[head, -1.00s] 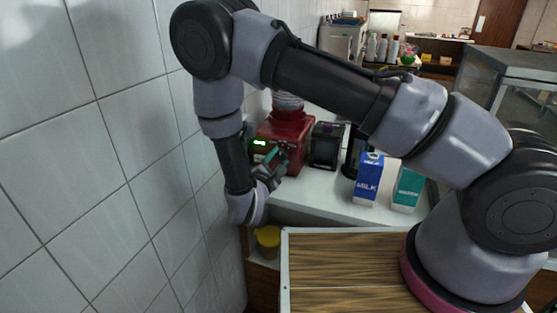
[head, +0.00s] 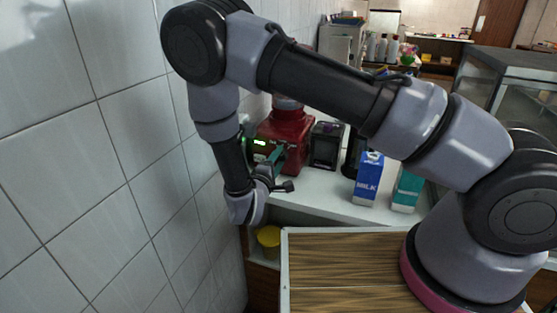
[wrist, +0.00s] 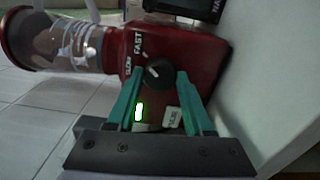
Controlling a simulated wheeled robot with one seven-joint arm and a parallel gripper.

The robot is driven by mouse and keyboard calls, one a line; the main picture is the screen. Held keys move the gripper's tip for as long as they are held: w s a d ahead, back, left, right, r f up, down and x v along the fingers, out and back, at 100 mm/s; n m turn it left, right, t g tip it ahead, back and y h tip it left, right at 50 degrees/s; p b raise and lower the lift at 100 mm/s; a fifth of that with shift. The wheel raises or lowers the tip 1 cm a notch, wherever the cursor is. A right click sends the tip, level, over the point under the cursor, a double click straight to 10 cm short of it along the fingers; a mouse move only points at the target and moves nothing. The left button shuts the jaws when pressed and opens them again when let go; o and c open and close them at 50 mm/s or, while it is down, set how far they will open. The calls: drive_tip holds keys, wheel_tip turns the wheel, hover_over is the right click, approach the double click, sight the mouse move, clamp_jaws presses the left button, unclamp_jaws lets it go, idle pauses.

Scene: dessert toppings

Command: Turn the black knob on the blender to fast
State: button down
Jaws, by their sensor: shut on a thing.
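The blender has a red base (head: 290,128), which stands on the white counter by the tiled wall. In the wrist view its base (wrist: 195,52) appears turned sideways, with the clear jar (wrist: 55,42) at left. The black knob (wrist: 158,72) is on its front, below the words SLOW and FAST. My gripper (wrist: 160,79) has its teal fingers on both sides of the knob and is shut on it. The fingers partly cover the knob's sides. In the head view my gripper (head: 276,157) is at the blender's front, and my arm hides part of the blender.
A black appliance (head: 326,146) stands right of the blender. A blue milk carton (head: 368,180) and a teal carton (head: 407,190) stand farther right. A yellow container (head: 268,238) sits on a lower shelf. The tiled wall (head: 100,190) is close on the left of my arm.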

drive_tip(key=shift+s, duration=0.1)
idle(0.3)
drive_tip(key=shift+c, duration=1.4)
unclamp_jaws()
drive_tip(key=v, duration=1)
drive_tip(key=shift+s, duration=0.35)
drive_tip(key=shift+a, duration=0.15)
